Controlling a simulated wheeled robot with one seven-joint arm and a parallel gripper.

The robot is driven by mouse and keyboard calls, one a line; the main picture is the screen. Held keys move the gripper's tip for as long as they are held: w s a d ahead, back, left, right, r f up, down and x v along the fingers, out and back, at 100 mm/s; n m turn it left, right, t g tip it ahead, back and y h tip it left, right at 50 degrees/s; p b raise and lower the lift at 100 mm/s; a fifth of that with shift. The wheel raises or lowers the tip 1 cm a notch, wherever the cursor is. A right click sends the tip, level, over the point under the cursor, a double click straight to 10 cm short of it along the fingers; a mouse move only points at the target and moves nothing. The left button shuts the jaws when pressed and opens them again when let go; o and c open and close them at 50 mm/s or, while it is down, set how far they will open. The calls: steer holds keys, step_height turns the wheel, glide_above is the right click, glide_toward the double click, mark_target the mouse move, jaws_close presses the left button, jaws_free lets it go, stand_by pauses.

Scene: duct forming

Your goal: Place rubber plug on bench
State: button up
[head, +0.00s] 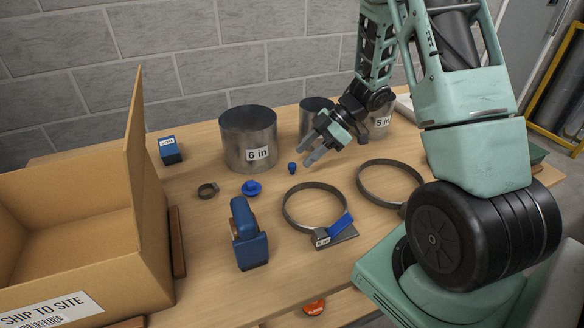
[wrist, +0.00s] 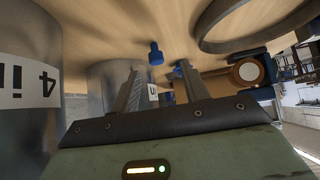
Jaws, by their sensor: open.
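A small blue plug (head: 292,168) stands on the wooden bench (head: 214,228), in front of and right of the 6 in cylinder. I take it to be the rubber plug. In the wrist view the plug (wrist: 156,53) shows just beyond the fingertips and apart from them. My gripper (head: 309,150) is open and empty, low over the bench, pointing down and left, right of the plug. Its two fingers show in the wrist view (wrist: 158,72). A wider blue knobbed disc (head: 251,188) lies on the bench to the left of the plug.
Metal cylinders stand behind, including the 6 in one (head: 248,138). Two metal rings (head: 286,213) (head: 360,186) lie front right, one with a blue strap. A blue tool (head: 248,235) stands in front. A cardboard box (head: 90,240) fills the left. Bare wood lies around the plug.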

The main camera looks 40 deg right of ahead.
mark_target(292, 164)
steer(key=shift+w+x, duration=0.15)
steer(key=shift+x, duration=1.35)
steer(key=shift+w+x, duration=0.1)
steer(key=shift+x, duration=1.35)
steer(key=shift+r, duration=0.15)
jaws_close()
